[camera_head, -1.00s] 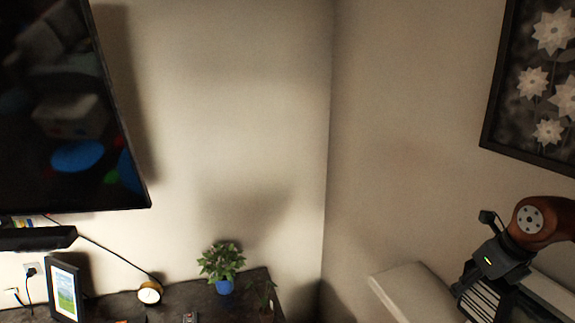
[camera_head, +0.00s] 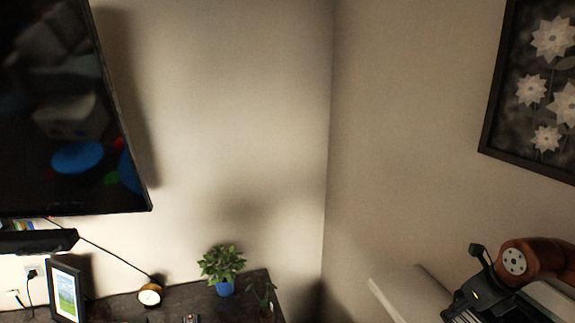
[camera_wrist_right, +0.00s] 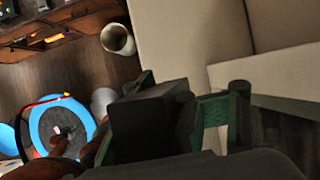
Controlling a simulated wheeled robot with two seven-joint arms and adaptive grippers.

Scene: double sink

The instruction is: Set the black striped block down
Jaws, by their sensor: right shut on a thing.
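My right gripper (camera_head: 483,297) is at the lower right of the head view. It is shut on the black striped block (camera_head: 464,317), whose light stripes show at the bottom edge of the picture. In the right wrist view the block (camera_wrist_right: 150,122) is a dark box between the green-sided fingers of the gripper (camera_wrist_right: 172,116). Its lower end and whatever lies directly under it are hidden. My left gripper is in neither view.
A cream sofa (camera_wrist_right: 190,45) lies beside the gripper; its arm (camera_head: 405,294) shows in the head view. A pale cylindrical container (camera_wrist_right: 117,39) and a blue round object (camera_wrist_right: 62,120) are on the wooden floor. A potted plant (camera_head: 222,265) stands on the dark cabinet.

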